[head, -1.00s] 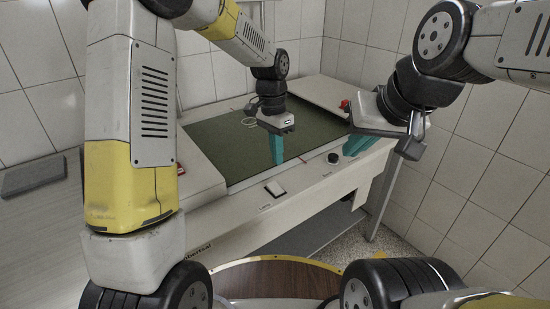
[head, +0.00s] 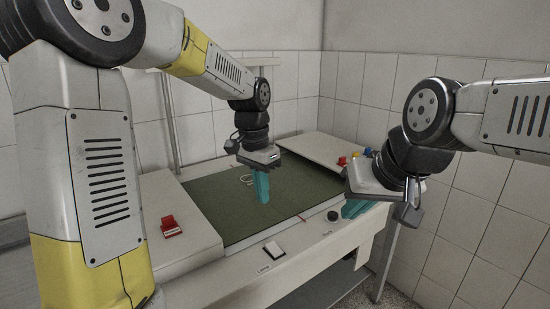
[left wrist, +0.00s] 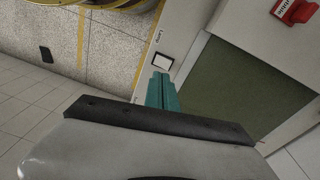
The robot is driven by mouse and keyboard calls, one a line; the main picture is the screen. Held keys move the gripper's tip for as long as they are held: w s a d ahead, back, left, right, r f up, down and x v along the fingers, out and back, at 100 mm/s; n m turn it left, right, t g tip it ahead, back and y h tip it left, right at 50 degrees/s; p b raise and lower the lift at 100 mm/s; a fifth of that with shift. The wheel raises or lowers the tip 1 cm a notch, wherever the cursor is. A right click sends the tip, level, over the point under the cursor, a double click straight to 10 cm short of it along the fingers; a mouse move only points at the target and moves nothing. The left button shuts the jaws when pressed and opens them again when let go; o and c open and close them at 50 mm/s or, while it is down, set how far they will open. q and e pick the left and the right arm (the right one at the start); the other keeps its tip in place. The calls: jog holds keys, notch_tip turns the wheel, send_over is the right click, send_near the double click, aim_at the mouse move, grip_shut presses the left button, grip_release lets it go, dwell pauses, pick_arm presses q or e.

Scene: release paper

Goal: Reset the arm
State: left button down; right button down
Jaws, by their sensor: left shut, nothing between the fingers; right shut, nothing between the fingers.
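My left gripper (head: 261,186) hangs above the green surface of the workbench (head: 212,190), its teal fingers pointing down, shut and empty. Its teal fingers (left wrist: 162,92) also show closed together in the left wrist view, in front of the bench edge. My right gripper (head: 354,208) is at the right, over the bench's right front edge, with its teal fingers shut and nothing seen between them. The right fingers are partly hidden by the gripper's own body.
A red switch (head: 171,227) sits on the bench's left panel. A white rocker switch (head: 274,250) and a black knob (head: 333,216) are on the front ledge. Red, yellow and blue parts are at the back right. Tiled walls (head: 465,215) close off the back and right.

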pick_arm(q)
jog(key=s+a+r+n+t, duration=0.3)
jog(key=s+a+n, duration=0.1)
jog(key=s, duration=0.4)
jog(key=s+a+r+n+t+h, duration=0.1)
jog(key=s+a+r+n+t, duration=0.2)
jog(key=s+a, duration=0.4)
jog(key=shift+s+r+n, duration=0.4)
jog(key=shift+s+n, duration=0.3)
jog(key=shift+s, duration=0.25)
